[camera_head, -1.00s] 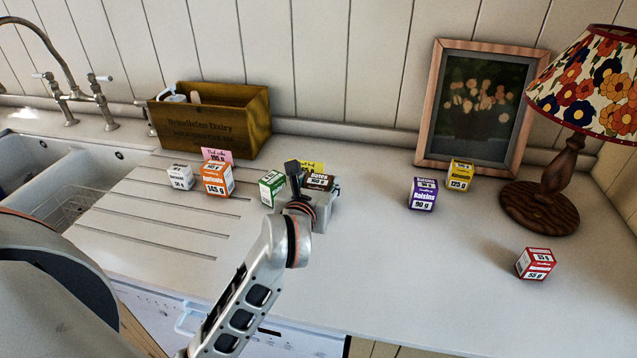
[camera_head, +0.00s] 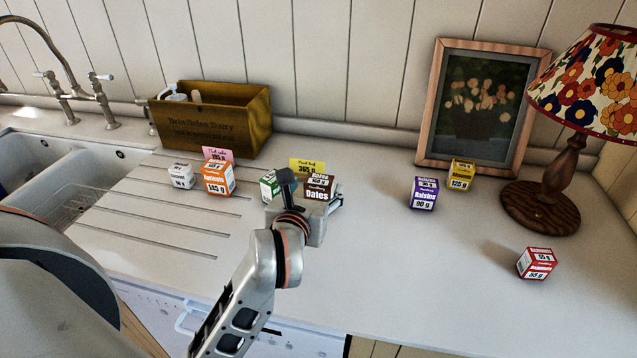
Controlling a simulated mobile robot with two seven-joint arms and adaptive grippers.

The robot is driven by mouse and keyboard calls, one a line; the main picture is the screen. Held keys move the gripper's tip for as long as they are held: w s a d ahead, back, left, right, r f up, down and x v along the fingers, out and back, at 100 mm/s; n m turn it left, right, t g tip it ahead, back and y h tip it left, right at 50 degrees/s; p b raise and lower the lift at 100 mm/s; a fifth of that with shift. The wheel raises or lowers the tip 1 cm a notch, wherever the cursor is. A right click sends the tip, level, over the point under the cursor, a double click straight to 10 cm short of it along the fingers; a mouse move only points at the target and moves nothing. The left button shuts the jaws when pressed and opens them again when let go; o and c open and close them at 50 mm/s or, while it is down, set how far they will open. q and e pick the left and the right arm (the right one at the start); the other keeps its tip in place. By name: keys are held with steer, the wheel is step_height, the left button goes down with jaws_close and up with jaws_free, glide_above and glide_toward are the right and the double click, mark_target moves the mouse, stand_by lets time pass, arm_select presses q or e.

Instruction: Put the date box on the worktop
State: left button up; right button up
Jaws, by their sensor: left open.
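The date box (camera_head: 318,187) is brown with a white "Dates" label and sits in the middle of the view, just behind and right of my left gripper. My left gripper (camera_head: 308,208) is open. One finger shows beside the box's right side, and the gripper body hides the box's lower part. I cannot tell whether the fingers touch it, or whether its base rests on the surface. The pale worktop (camera_head: 380,265) stretches below and to the right. My right gripper is not in view.
A green box (camera_head: 269,186) stands close left of the gripper, with a yellow card (camera_head: 306,165) behind. Orange (camera_head: 217,179) and white (camera_head: 181,176) boxes stand further left by the wooden crate (camera_head: 215,120). Purple (camera_head: 423,193), yellow (camera_head: 461,175) and red (camera_head: 536,263) boxes stand right, near the lamp (camera_head: 541,205).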

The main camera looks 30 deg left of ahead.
arm_select(q)
steer(key=p+v, duration=0.2)
steer(key=v, duration=0.5)
steer(key=shift+p, duration=0.35)
steer(key=shift+s, duration=0.1)
